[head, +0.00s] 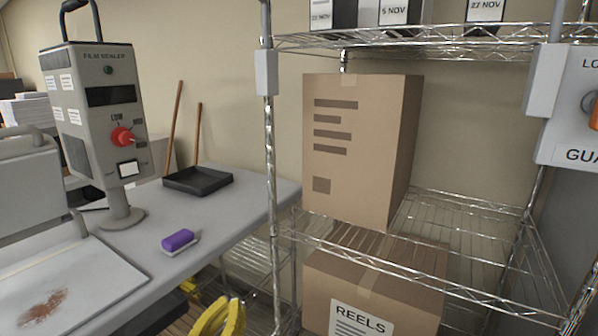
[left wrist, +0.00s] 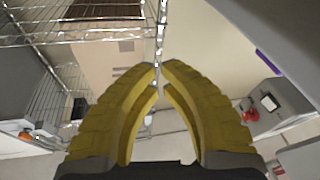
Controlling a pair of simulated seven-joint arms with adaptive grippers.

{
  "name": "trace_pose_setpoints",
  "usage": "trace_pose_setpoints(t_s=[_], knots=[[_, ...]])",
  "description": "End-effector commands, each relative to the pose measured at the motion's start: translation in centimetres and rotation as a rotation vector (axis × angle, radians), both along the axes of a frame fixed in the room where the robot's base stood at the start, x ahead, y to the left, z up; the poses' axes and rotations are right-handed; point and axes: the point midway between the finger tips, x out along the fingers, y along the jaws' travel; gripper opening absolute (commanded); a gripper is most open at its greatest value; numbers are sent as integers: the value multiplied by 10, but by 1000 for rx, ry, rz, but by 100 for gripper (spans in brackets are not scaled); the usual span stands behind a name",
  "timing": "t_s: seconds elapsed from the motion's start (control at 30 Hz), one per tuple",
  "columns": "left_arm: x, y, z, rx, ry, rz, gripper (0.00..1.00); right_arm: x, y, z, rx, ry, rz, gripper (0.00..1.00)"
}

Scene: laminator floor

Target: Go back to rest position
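My left gripper (head: 226,312) shows at the bottom of the head view, with yellow ribbed fingers, in front of the shelf rack and beside the bench. In the left wrist view the left gripper (left wrist: 160,66) has its two fingertips almost together, with nothing between them. My right gripper is in neither view.
A grey bench (head: 215,215) on the left holds a film sealer (head: 105,120), a black tray (head: 198,180) and a purple-and-white eraser-like block (head: 178,241). A wire rack (head: 270,180) on the right holds a tall carton (head: 350,150) above a REELS carton (head: 375,290).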

Motion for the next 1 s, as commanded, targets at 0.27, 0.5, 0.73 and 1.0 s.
trace_pose_setpoints(t_s=[0.27, 0.5, 0.73, 1.0], knots=[[-72, 32, -145, 553, 408, 103, 0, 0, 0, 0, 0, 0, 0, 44], [-149, 90, -216, 919, 708, 181, 0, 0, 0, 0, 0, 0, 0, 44], [-201, 130, -238, 1112, 880, 225, 0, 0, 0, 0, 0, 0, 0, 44], [-253, 168, -246, 1285, 1040, 270, 0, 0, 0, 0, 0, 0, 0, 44]])
